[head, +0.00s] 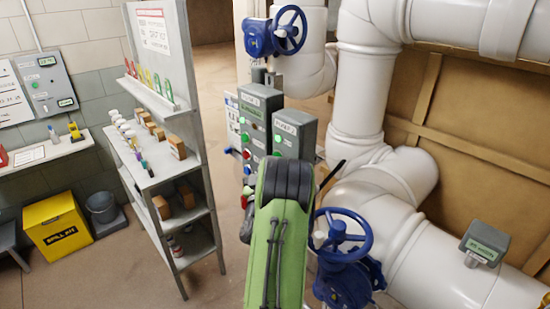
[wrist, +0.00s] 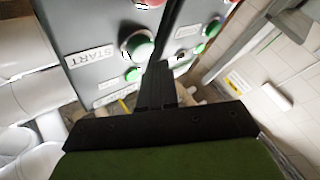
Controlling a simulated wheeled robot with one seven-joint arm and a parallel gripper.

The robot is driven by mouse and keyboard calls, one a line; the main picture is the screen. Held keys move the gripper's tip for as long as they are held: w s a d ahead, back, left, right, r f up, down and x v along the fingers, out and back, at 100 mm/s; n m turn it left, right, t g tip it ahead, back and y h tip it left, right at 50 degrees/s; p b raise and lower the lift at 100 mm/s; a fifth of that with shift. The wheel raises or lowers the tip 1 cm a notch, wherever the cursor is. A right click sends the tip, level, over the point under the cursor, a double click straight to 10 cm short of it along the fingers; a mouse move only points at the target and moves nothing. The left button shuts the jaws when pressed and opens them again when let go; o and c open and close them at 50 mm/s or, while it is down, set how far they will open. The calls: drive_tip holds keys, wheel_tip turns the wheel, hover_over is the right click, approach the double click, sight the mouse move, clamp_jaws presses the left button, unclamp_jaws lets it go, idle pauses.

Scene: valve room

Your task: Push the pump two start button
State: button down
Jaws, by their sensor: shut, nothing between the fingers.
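Two grey control boxes stand side by side in the head view. The right one, with a label that seems to read pump 2 (head: 296,132), has a green button (head: 277,138) on its left-facing front. The left one (head: 257,105) has red and green buttons. In the head view my green arm covers the lower part of the boxes, and my fingertips cannot be made out. In the wrist view my gripper (wrist: 168,45) is shut and empty, in front of a grey panel (wrist: 90,35).
Blue handwheels stand behind (head: 275,33) and to the right of my arm (head: 343,235). White pipes (head: 360,95) fill the right side. A grey shelf (head: 195,100) with small items stands left. Open floor (head: 215,260) lies between shelf and arm.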

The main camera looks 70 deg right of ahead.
drive_tip(key=shift+w+a+p, duration=0.3)
drive_tip(key=shift+w+a, duration=0.1)
drive_tip(key=shift+a, duration=0.35)
drive_tip(key=shift+w+a+p, duration=0.3)
drive_tip(key=shift+w+a, duration=0.05)
drive_tip(key=shift+a, duration=0.4)
drive_tip(key=shift+w+a+p, duration=0.3)
drive_tip(key=shift+w+a, duration=0.1)
drive_tip(key=shift+a, duration=0.35)
